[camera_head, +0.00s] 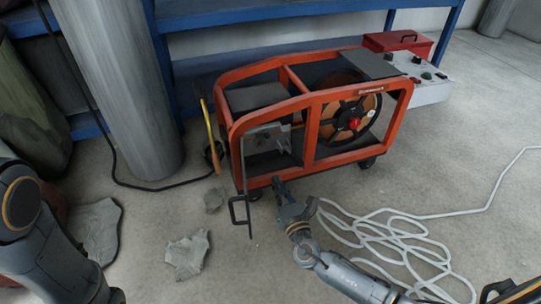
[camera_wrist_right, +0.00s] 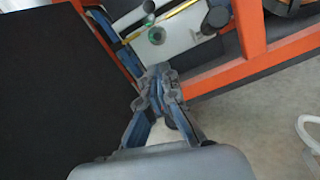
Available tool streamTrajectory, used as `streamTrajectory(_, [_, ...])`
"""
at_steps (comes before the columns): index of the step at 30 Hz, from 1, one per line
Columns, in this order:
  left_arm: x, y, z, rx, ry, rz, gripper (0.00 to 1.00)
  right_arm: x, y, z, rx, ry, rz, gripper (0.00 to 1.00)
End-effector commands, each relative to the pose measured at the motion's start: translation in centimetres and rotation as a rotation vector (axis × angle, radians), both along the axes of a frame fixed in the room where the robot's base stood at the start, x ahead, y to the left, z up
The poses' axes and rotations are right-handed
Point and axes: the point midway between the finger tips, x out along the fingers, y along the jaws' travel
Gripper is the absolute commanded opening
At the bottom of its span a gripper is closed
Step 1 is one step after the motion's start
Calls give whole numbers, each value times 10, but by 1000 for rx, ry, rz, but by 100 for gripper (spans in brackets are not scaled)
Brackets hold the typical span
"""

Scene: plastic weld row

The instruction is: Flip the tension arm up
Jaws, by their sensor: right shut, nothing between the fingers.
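The orange-framed machine (camera_head: 224,108) stands on the floor, with a dark reel (camera_head: 350,115) with a red hub in its right half. A thin dark bar (camera_head: 244,175) with a loop handle at its lower end hangs at the machine's left front; it appears to be the tension arm, pointing down. My right gripper (camera_head: 279,184) is shut and empty, right of this bar and apart from it, at the machine's lower front edge. In the right wrist view its fingertips (camera_wrist_right: 157,72) meet in front of a pale panel (camera_wrist_right: 180,35) with a green knob. My left gripper is out of view.
A white hose (camera_head: 400,235) lies coiled on the floor at right. Grey rubble pieces (camera_head: 187,254) lie at left front. A grey pillar (camera_head: 125,80) and blue shelving (camera_head: 250,15) stand behind. A control box (camera_head: 432,86) and red case (camera_head: 398,42) sit behind the machine.

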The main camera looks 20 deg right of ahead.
Motion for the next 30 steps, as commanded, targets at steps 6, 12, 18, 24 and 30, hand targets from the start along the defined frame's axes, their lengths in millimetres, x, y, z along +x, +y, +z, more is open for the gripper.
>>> streamTrajectory(6, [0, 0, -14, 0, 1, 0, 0, 27, 1, -1, 3, -4, -1, 0])
streamTrajectory(12, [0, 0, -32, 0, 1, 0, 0, 71, 2, 0, 3, -4, -2, 0])
streamTrajectory(18, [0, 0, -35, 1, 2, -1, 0, 102, 1, 18, 4, -3, -1, 0])
streamTrajectory(24, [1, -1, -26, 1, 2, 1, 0, 105, -4, 39, 2, -1, -1, 0])
streamTrajectory(30, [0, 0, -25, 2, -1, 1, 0, 107, -5, 44, 1, 0, 0, 0])
